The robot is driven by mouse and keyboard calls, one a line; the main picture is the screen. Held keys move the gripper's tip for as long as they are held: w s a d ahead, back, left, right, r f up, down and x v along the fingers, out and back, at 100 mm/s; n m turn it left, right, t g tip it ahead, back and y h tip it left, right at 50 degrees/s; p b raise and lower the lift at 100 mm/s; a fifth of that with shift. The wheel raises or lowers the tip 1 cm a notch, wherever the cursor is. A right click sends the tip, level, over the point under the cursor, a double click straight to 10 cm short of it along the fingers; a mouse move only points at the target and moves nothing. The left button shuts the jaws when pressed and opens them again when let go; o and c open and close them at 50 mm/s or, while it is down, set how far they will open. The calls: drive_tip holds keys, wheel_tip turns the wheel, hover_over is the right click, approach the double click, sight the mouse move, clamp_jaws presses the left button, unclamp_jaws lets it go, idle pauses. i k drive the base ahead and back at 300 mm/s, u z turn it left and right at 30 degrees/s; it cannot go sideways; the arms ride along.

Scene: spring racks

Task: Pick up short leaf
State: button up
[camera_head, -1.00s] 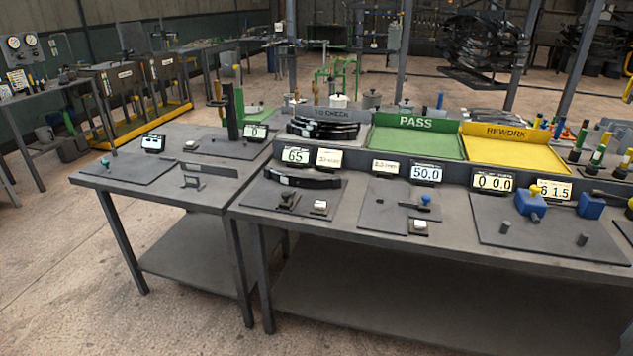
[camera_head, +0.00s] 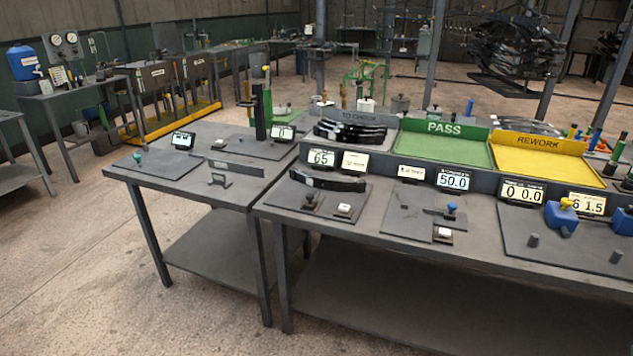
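Several dark curved leaves (camera_head: 352,133) lie stacked in the grey tray marked TO CHECK (camera_head: 370,117) on the bench. A single dark curved leaf (camera_head: 328,181) with a light label near its left end lies on the bench just in front of the display reading 65 (camera_head: 321,157). I cannot tell from this view which leaf is the short one. My gripper is not in view.
A green PASS tray (camera_head: 440,150) and a yellow REWORK tray (camera_head: 545,165) look empty. Gauge plates with knobs, such as one by the 50.0 display (camera_head: 452,179), occupy the bench front. Floor (camera_head: 70,280) at left is clear.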

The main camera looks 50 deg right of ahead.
sight(359, 186)
drive_tip(key=i, duration=0.85)
drive_tip(key=z, duration=0.05)
